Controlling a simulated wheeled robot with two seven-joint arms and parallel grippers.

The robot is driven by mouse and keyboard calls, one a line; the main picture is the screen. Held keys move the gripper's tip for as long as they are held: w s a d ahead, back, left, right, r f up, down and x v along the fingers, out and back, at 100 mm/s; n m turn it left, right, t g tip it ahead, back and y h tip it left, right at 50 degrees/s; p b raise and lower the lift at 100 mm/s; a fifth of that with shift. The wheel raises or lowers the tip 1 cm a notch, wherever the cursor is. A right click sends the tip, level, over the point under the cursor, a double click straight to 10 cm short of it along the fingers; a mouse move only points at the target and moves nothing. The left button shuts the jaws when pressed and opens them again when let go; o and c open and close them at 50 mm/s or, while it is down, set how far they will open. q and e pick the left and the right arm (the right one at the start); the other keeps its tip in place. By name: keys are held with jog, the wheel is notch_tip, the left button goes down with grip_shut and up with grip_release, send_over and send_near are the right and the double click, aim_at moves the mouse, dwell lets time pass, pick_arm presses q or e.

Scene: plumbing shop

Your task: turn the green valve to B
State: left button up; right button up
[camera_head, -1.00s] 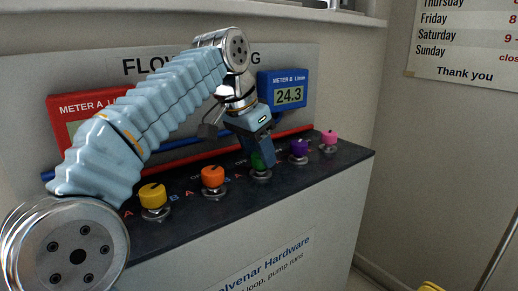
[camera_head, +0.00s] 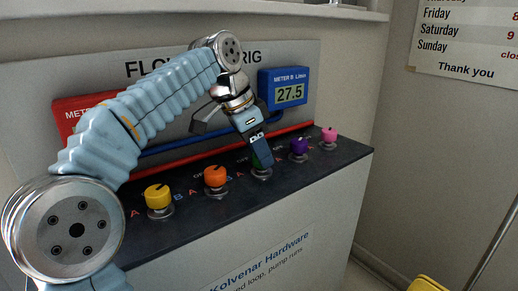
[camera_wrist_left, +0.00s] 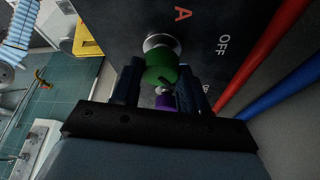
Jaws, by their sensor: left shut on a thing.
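The green valve (camera_wrist_left: 160,66) is a round knob on a metal base on the dark panel. In the head view it is third in the row, mostly hidden behind my left gripper (camera_head: 262,157). In the left wrist view, the fingers of my left gripper stand on either side of the green knob and are shut on it. The letter A (camera_wrist_left: 182,14) and OFF (camera_wrist_left: 222,44) show on the panel near the knob; the B mark is not clear beside it. Meter B (camera_head: 284,91) is blue and reads 27.5. My right gripper is not in view.
A yellow knob (camera_head: 158,197) and an orange knob (camera_head: 215,177) stand left of the green one. A purple knob (camera_head: 299,146) and a pink knob (camera_head: 329,135) stand right. Red Meter A (camera_head: 68,116) is partly hidden by my arm. Red and blue pipes run behind the knobs.

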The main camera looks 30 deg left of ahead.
pick_arm(q)
jog(key=o, duration=1.1)
jog(key=shift+c, duration=0.2)
jog(key=shift+r, duration=0.1)
jog(key=v, duration=0.7)
jog(key=shift+r, duration=0.15)
jog(key=shift+s, duration=0.15)
